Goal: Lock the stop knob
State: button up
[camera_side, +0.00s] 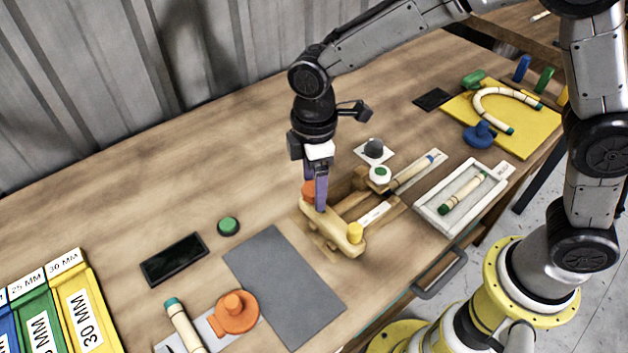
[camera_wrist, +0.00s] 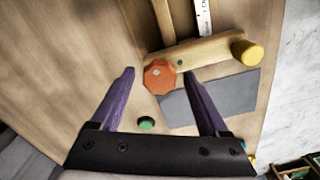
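The orange faceted knob (camera_wrist: 159,76), which I take as the stop knob, sits at one end of a wooden crossbar (camera_wrist: 209,49). In the side view the knob (camera_side: 308,191) is partly hidden by my fingers. A yellow knob (camera_side: 355,232) stands at the bar's other end, and also shows in the wrist view (camera_wrist: 247,52). My gripper (camera_wrist: 159,73) is open, with its purple fingers apart, one on each side of the orange knob in the wrist picture. In the side view my gripper (camera_side: 315,205) points down at that knob. I cannot tell whether the fingers touch it.
A white knob with a green top (camera_side: 379,175) stands close behind the bar. A grey mat (camera_side: 285,285), a green button (camera_side: 228,226) and a dark panel (camera_side: 174,259) lie in front and left. A white tray (camera_side: 440,227) holds a rattan piece at right.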

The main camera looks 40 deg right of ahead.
grip_shut()
jog(key=shift+m, duration=0.4)
jog(key=m, duration=1.2)
jog(key=shift+a+m, duration=0.1)
jog(key=shift+m, duration=0.3)
jog(key=m, duration=0.4)
jog(key=shift+r, duration=0.1)
jog(key=shift+m, duration=0.3)
